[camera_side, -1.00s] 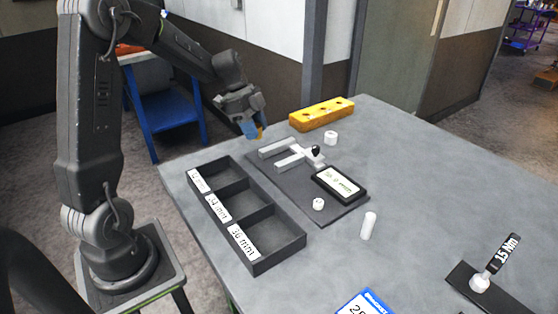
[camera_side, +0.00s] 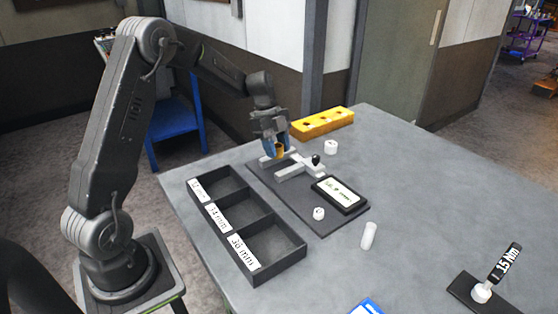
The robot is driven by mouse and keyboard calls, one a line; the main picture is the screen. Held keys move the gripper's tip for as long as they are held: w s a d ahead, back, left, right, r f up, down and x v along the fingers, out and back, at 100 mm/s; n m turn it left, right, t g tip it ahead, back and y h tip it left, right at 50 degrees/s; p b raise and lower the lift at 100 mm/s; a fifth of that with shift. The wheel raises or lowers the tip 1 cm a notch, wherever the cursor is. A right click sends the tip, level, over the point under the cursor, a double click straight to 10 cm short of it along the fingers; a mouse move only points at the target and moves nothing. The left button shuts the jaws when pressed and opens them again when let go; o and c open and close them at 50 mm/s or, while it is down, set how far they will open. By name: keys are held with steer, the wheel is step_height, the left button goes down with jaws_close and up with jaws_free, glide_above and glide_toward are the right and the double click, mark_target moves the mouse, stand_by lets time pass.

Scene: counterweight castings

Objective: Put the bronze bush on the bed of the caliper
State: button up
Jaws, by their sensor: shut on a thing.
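The bronze bush (camera_side: 280,151) is a small golden-brown ring, held between the blue fingertips of my gripper (camera_side: 276,145). My gripper is shut on it and points down, over the left end of the caliper (camera_side: 294,170). The caliper is a light grey tool with two jaws and a black knob, on a dark mat (camera_side: 318,225). A black display with a white face (camera_side: 340,192) sits at its front. The bush hides part of the jaws. I cannot tell whether it touches the caliper.
A black tray (camera_side: 290,262) with three labelled compartments, one reading 36 mm, stands left of the mat. A yellow block with holes (camera_side: 322,122) lies behind. White pieces (camera_side: 331,147), (camera_side: 319,213) and (camera_side: 368,236) stand nearby. A 15 Nm tool (camera_side: 505,262) is at right. The right tabletop is mostly clear.

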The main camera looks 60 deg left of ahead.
mark_target(279, 169)
steer(key=shift+w+d+f, duration=0.2)
steer(key=shift+f, duration=2)
steer(key=o, duration=1)
steer(key=shift+f, duration=0.1)
